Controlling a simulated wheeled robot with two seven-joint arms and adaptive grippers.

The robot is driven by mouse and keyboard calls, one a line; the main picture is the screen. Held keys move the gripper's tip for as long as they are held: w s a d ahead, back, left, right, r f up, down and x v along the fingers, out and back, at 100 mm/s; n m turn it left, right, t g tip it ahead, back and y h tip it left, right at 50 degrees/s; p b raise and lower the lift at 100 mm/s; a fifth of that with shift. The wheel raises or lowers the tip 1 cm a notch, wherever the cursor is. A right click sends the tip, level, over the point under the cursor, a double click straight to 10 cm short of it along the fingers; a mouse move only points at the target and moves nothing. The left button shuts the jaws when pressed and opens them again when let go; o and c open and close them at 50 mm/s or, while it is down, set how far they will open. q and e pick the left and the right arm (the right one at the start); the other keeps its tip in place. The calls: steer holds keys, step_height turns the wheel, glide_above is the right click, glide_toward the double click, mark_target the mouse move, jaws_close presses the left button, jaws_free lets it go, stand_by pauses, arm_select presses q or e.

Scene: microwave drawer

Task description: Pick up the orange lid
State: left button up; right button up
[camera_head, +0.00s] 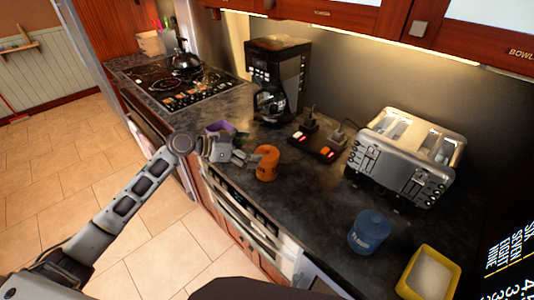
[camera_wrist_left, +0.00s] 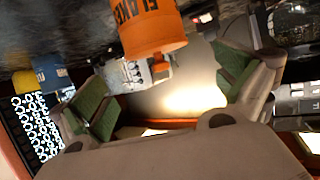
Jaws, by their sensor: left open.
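An orange cylindrical canister (camera_head: 266,163) stands upright on the dark counter near its front edge. In the left wrist view the orange canister (camera_wrist_left: 150,32) carries dark lettering that looks like "FLAKES"; I cannot make out a separate lid on it. My left gripper (camera_head: 243,157) is just left of the canister at the counter edge, fingers toward it. In the wrist view the left gripper's green-padded fingers (camera_wrist_left: 163,70) are spread apart with nothing between them, and the canister is beyond them. My right gripper is not in view.
A purple container (camera_head: 219,129) is right behind my left gripper. A coffee maker (camera_head: 278,75), a power strip (camera_head: 318,148) with plugs and a toaster (camera_head: 408,158) stand behind. A blue canister (camera_head: 369,231) and a yellow container (camera_head: 431,272) stand to the right. The counter between the orange and blue canisters is clear.

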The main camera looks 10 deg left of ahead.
mark_target(265, 148)
arm_select(q)
steer(key=shift+w+d+p, duration=0.35)
steer(key=shift+w+d, duration=0.1)
steer(key=shift+d, duration=0.25)
steer(key=shift+x, duration=0.8)
steer(key=shift+w+d+f+p, duration=0.25)
steer(key=shift+w+d+p, duration=0.1)
steer(key=shift+d, duration=0.2)
steer(key=shift+c, duration=0.9)
steer(key=c, duration=0.9)
steer(key=shift+r, duration=0.15)
